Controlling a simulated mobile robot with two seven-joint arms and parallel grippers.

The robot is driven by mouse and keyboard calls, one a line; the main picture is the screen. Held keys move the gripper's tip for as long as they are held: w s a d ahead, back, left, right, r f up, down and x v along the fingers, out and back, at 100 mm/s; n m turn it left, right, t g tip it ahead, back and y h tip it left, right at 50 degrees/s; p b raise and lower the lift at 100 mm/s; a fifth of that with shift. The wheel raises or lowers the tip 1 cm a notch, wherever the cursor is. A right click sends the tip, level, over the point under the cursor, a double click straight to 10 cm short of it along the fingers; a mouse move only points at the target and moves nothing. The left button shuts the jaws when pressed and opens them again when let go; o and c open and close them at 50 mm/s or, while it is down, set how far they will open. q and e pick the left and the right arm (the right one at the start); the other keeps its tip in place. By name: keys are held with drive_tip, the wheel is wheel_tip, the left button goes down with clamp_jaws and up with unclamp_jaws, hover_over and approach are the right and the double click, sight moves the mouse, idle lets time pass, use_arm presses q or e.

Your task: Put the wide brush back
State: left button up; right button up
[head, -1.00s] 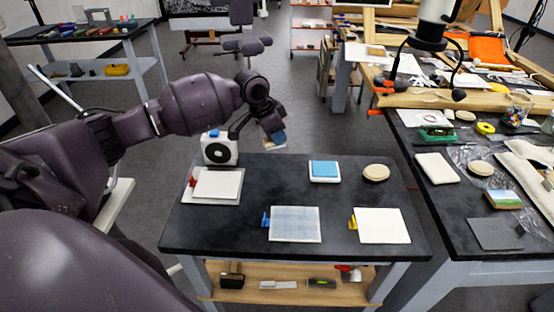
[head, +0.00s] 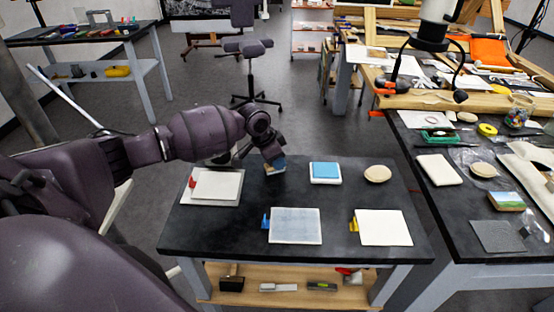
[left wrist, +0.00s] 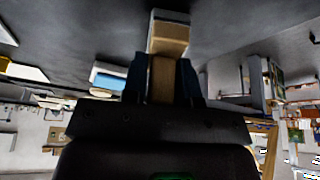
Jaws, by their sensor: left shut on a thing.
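My left gripper (head: 272,157) reaches over the back left part of the dark table (head: 235,228). It is shut on the wide brush (left wrist: 168,38), whose wooden handle (left wrist: 162,82) runs between the two fingers in the left wrist view. The brush has a tan band and a paler end pointing away from the gripper. In the head view, only a small tan and bluish bit shows under the fingers, close to the tabletop; I cannot tell whether it touches. My right gripper is not in view.
On the table are a white pad with a red clip (head: 217,185), a blue-topped block (head: 325,172), a round tan disc (head: 377,174), a bluish panel (head: 295,226) and a white panel (head: 384,228). A lower shelf (head: 258,298) holds tools. A cluttered bench (head: 430,188) stands right.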

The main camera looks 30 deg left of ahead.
use_arm(q)
drive_tip(key=shift+f, duration=0.1)
drive_tip(key=o, duration=0.8)
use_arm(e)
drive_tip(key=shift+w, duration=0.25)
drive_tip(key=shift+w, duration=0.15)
use_arm(q)
drive_tip(key=p+v, duration=0.1)
drive_tip(key=v, duration=1.1)
drive_tip(key=shift+r, duration=0.2)
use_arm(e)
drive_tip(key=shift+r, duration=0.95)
use_arm(q)
drive_tip(key=shift+w, duration=0.1)
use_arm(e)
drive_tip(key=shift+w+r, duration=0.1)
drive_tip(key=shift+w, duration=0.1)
use_arm(q)
drive_tip(key=shift+f, duration=0.1)
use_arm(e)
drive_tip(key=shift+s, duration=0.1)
